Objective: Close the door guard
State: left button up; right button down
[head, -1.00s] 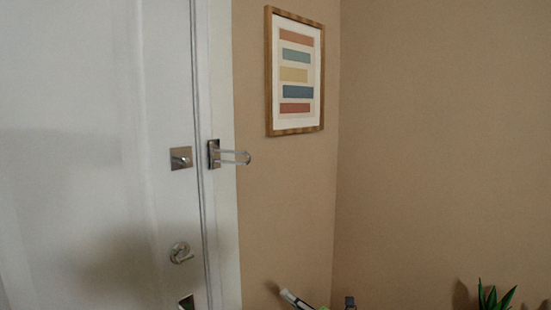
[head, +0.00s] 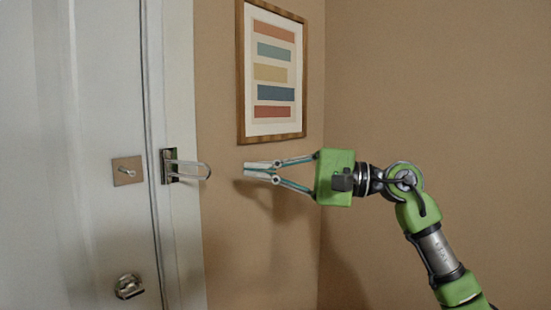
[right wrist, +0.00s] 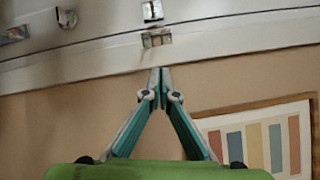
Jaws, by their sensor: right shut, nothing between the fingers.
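The door guard's swing bar (head: 190,169) is a metal loop on a plate on the white door frame, and it points right, away from the door (head: 95,120). The matching knob plate (head: 127,170) is on the door, left of the bar. My right gripper (head: 262,169) is shut and empty, to the right of the bar's end at about the same height, with a gap showing between them. In the right wrist view the guard (right wrist: 157,38) appears just beyond the closed fingertips (right wrist: 160,72). My left gripper is not in view.
A round metal door lock (head: 129,286) is below the knob plate. A framed striped picture (head: 272,72) hangs on the tan wall above my right gripper. The wall to the right is bare.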

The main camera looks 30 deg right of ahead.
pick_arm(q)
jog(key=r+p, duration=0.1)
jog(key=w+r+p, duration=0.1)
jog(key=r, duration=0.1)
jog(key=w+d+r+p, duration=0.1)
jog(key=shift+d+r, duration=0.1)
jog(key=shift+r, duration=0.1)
pick_arm(e)
jog(key=a+r, duration=0.1)
jog(key=a, duration=0.5)
jog(key=shift+w+a, duration=0.3)
jog(key=shift+a, duration=0.05)
jog(key=shift+r, duration=0.1)
